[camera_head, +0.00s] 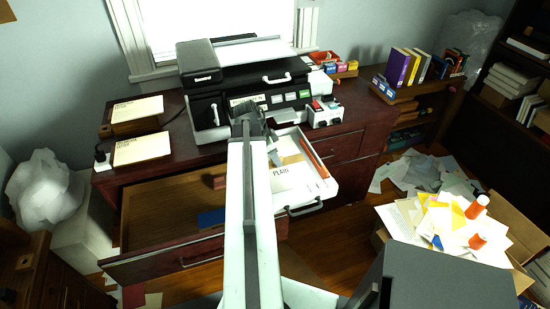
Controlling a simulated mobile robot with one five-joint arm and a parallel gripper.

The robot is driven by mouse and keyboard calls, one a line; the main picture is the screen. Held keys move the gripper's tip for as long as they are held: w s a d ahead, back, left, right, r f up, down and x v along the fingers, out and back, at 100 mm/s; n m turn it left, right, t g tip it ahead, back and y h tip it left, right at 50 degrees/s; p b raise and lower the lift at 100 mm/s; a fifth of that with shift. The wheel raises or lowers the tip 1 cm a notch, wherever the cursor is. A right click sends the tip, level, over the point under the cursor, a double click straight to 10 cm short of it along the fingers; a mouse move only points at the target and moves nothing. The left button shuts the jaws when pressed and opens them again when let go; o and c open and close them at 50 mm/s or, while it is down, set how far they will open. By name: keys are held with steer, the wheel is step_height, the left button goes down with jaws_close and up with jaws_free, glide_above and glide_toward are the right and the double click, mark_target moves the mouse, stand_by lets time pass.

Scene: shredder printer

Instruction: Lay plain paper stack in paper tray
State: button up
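The plain paper stack (287,178), cream with the word PLAIN, lies in the pulled-out white paper tray (329,188) below the printer. My arm hides the left part of the stack and tray. My gripper (254,122) is at the far end of my arm, in front of the printer (245,77) and above the back of the tray. Its fingers are dark and small, and I cannot tell whether they are open or hold anything.
Two more paper stacks (138,110) (142,149) lie on the desk's left side. A desk drawer (165,205) stands open at front left. Books (405,67) stand at right. A paper-filled box (505,250) and loose papers (425,172) are on the floor.

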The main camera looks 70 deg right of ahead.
steer(key=p+v, duration=1.1)
steer(key=v, duration=0.1)
steer(key=shift+r, duration=0.15)
steer(key=w+a+f+n+t, duration=0.1)
steer(key=w+a+n+t, duration=0.2)
steer(key=w+a+n, duration=1.7)
steer(key=w+a+n+y, duration=0.1)
steer(key=w+a, duration=0.3)
steer(key=a, duration=0.7)
steer(key=w+a+n+y, duration=0.1)
steer(key=w+a+n, duration=0.2)
steer(key=a, duration=0.9)
steer(key=w+a+n, duration=0.4)
steer(key=a, duration=0.7)
steer(key=shift+w+a+f+t+y, duration=0.15)
steer(key=shift+w+f+t+y, duration=0.15)
steer(key=shift+f+y, duration=0.15)
